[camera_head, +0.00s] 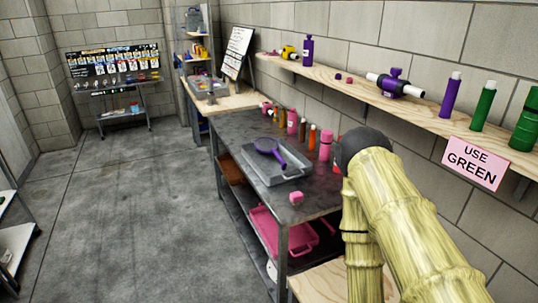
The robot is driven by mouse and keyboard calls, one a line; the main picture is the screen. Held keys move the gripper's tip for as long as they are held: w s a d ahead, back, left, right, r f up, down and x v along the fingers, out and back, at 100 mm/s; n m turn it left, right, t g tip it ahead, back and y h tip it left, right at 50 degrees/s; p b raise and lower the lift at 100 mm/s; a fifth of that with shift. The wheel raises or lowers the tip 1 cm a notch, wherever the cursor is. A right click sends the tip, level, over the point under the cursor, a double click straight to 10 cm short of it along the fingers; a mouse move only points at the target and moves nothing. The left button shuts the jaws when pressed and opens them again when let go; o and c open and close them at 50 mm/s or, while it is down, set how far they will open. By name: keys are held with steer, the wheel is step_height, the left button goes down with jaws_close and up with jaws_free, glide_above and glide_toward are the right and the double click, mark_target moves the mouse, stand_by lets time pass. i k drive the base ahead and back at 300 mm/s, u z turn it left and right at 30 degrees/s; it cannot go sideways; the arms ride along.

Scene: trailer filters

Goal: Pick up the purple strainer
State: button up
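The purple strainer (268,146) has a round head and a handle pointing to the lower right. It rests in or on a grey tray (292,177) on the dark workbench (236,126). Its exact contact with the tray is too small to tell. My arm, with yellow bamboo-like links and a dark rounded joint, rises at the right, apart from the strainer. My gripper cannot be made out; no fingers show.
Several bottles (292,121) stand along the bench's wall side. A pink block (296,198) lies near its front end. A pink tray (262,228) is on the shelf below. A wooden wall shelf (420,112) holds bottles and a purple device. Floor at the left is clear.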

mark_target(267, 146)
steer(key=u, duration=0.6)
steer(key=i, duration=0.8)
steer(key=u, duration=0.45)
steer(key=i, duration=1.1)
steer(key=z, duration=0.55)
